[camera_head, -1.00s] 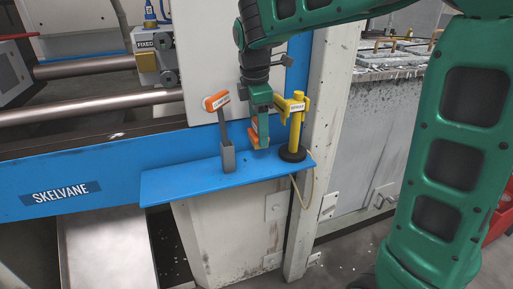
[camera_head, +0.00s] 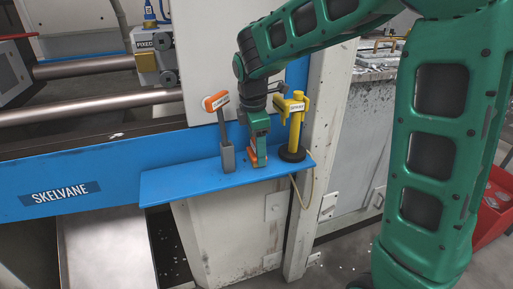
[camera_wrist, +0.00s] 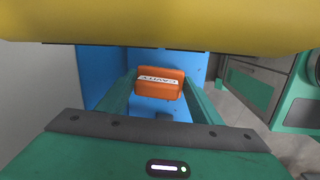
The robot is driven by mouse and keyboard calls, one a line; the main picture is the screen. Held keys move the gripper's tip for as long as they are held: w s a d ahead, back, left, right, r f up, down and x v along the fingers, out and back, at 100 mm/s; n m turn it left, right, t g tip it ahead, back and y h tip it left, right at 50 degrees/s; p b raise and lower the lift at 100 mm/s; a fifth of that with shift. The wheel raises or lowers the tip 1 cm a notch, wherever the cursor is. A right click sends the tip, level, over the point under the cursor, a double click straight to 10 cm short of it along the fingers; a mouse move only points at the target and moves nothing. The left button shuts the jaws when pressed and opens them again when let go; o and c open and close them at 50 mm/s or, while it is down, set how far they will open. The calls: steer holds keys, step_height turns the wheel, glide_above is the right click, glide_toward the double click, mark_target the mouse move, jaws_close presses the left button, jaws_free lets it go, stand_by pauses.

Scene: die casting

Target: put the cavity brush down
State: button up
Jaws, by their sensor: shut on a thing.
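The cavity brush is an orange block with a white label in the wrist view (camera_wrist: 161,83), between my gripper's two green fingers. In the head view my gripper (camera_head: 259,158) is shut on the brush and points down at the blue shelf (camera_head: 180,184). The orange of the brush (camera_head: 262,160) shows low at the fingers, at or very near the shelf top. I cannot tell whether it touches. The brush's underside is hidden.
A grey tool with an orange labelled head (camera_head: 217,102) stands on the shelf just left of my gripper. A yellow labelled sprayer (camera_head: 297,120) stands in a black round base just right of it. The shelf's left part is bare. A white panel rises behind.

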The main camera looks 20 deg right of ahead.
mark_target(255, 156)
steer(key=shift+f, duration=0.1)
steer(key=o, duration=1.2)
steer(key=r, duration=0.4)
steer(key=s+a+r, duration=0.1)
steer(key=r, duration=0.7)
steer(key=shift+s+a, duration=0.2)
steer(key=shift+s, duration=0.1)
